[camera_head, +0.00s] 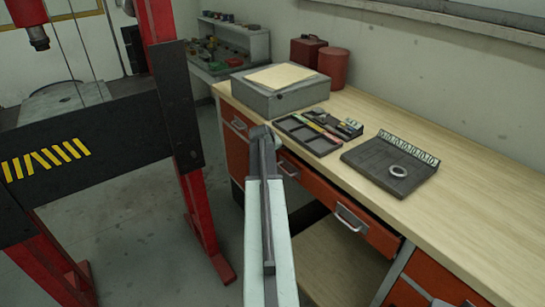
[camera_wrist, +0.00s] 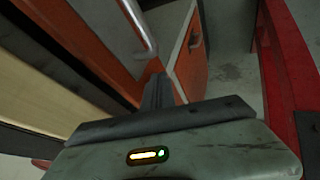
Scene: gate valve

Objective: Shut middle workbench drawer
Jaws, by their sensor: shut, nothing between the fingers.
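The middle workbench drawer (camera_head: 376,233) has a wide orange front with metal handles, and sits under the wooden bench top. Its right end juts out a little from the bench edge, so it looks partly open. Part of it is hidden behind my arm. In the wrist view an orange front with a pale bar handle (camera_wrist: 140,30) fills the upper left, with a dark gap beside it. My gripper (camera_head: 264,138) is shut and empty near the left part of the drawer front. Its fingers (camera_wrist: 158,90) point past that front's end; contact cannot be told.
The workbench top (camera_head: 460,205) holds a grey box (camera_head: 270,98), a tool tray (camera_head: 308,135) and a dark board with a ring (camera_head: 385,165). A red press frame (camera_head: 165,20) stands close on the left. An orange cabinet front (camera_wrist: 190,55) lies beyond my fingers.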

